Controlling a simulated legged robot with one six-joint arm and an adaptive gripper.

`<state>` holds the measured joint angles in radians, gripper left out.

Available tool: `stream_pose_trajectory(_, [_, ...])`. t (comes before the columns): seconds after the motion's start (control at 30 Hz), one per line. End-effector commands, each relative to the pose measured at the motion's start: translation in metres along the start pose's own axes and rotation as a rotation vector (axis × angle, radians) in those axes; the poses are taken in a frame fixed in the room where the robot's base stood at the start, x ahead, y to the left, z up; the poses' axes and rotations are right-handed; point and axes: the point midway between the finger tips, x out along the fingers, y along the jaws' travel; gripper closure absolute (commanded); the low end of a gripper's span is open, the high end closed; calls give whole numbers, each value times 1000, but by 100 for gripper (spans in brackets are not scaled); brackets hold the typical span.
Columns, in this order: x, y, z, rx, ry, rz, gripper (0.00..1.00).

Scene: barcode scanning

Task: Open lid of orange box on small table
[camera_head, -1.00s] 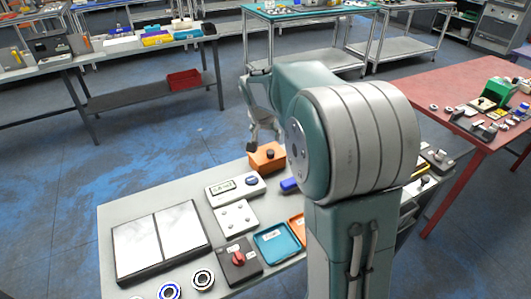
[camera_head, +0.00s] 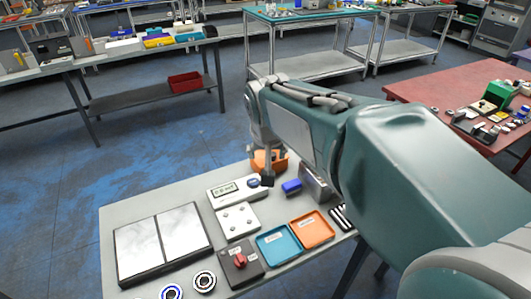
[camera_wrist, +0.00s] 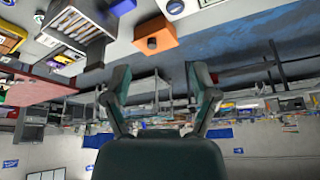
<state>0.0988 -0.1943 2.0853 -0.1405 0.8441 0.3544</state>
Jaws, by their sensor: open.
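The orange box (camera_head: 282,160) stands near the back edge of the small grey table (camera_head: 118,212). In the head view my gripper (camera_head: 267,180) partly hides it. In the wrist view, which is upside down, the orange box (camera_wrist: 158,35) shows whole, with a dark knob (camera_wrist: 151,43) on one face. The lid looks closed. My gripper (camera_wrist: 162,70) is open, its two fingers spread and nothing between them. In the wrist view the box lies above the fingertips and appears apart from them. The head view does not show whether they touch.
Near the box are a blue block (camera_head: 292,187), a white device with a display (camera_head: 232,189) and a grey metal box (camera_head: 318,183). Teal (camera_head: 278,246) and orange trays (camera_head: 311,230) lie in front. Open floor (camera_head: 165,130) lies behind the table.

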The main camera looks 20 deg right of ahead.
Motion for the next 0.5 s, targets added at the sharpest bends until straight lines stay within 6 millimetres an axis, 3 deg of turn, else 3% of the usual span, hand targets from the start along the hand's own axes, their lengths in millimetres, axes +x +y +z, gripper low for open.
stream_pose_trajectory(0.2, [-8,0,11,-25,3,-11,24])
stream_pose_trajectory(0.5, [-7,0,11,-25,3,-11,24])
